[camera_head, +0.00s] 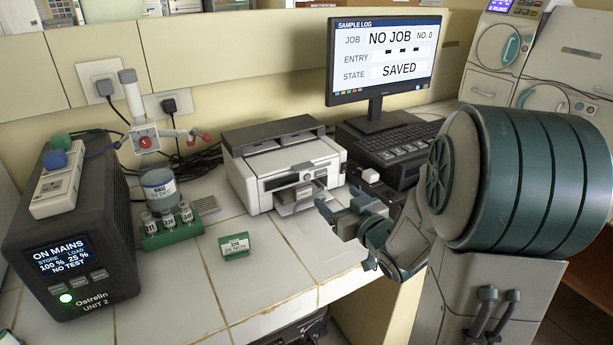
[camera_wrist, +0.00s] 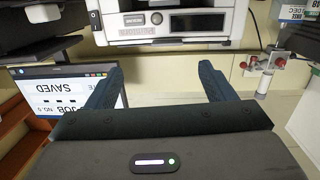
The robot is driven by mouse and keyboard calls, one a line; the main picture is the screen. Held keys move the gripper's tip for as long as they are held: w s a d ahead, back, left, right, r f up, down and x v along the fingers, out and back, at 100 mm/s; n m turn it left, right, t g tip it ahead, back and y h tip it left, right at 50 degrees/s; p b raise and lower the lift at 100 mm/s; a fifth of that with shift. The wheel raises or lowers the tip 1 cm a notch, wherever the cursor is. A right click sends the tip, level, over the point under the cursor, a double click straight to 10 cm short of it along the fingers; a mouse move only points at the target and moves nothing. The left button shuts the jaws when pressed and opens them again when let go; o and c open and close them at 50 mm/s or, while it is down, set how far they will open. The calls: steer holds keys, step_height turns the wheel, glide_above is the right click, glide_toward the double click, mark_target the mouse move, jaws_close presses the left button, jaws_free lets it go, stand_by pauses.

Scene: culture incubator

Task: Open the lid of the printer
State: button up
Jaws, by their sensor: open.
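The printer (camera_head: 285,170) stands on the white tiled bench in the head view, a white box with a dark grey lid (camera_head: 272,133) along its top rear. The lid looks shut. A sheet lies in its front output slot. The printer's front (camera_wrist: 170,22) also shows at the top of the wrist view, with a small button panel and a dark slot. My gripper (camera_head: 345,230) is in front of and to the right of the printer, apart from it. In the wrist view my gripper (camera_wrist: 160,82) has its two fingers spread wide with nothing between them.
A monitor (camera_head: 385,55) and a black keyboard unit (camera_head: 390,145) stand right of the printer. The tiles in front of the printer are mostly clear.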

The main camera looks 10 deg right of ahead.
steer(key=y, duration=0.1)
steer(key=p, duration=0.1)
glide_toward(295, 159)
steer(key=w, duration=0.1)
steer(key=w+f, duration=0.1)
steer(key=shift+w+a+t, duration=0.35)
steer(key=shift+t, duration=0.05)
